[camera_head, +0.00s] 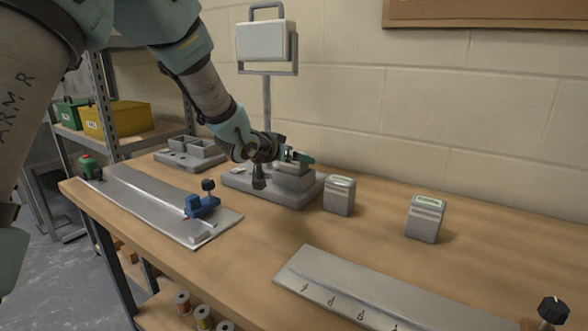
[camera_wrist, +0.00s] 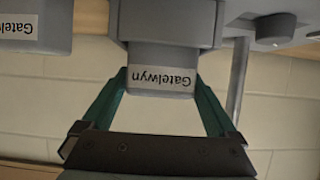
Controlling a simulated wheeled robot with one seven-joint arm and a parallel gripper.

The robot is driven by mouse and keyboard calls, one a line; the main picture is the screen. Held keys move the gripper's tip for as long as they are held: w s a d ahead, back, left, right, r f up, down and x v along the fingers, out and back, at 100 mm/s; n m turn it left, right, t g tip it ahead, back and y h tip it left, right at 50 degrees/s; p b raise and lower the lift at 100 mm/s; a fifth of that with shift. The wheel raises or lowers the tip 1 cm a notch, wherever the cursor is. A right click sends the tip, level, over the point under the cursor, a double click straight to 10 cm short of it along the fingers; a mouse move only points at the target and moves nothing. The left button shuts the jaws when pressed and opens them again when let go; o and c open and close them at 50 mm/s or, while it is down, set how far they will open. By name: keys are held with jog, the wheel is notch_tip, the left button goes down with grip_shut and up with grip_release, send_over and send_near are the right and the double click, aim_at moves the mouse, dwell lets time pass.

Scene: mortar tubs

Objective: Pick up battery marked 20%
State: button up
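Two grey batteries with pale labels on top stand upright on the bench, one at centre (camera_head: 340,196) and one to its right (camera_head: 425,218). A third grey block (camera_head: 292,181), seemingly a battery, sits on the grey base of the lamp stand. In the wrist view the block (camera_wrist: 162,55) shows a "Gatelwyn" label, upside down. My gripper (camera_head: 300,157) is at this block, with its teal fingers (camera_wrist: 161,82) on either side. I cannot tell whether they press on it. No percentage is readable on any battery.
The lamp stand (camera_head: 266,100) rises behind my gripper. A grey empty-looking holder (camera_head: 190,154) is at the back left. A metal plate with a blue clamp (camera_head: 203,205) lies at left, and a marked grey panel (camera_head: 375,297) lies in front. The bench between them is clear.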

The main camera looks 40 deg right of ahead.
grip_shut()
jog(key=shift+r, duration=0.1)
dwell(0.5)
jog(key=shift+r, duration=0.15)
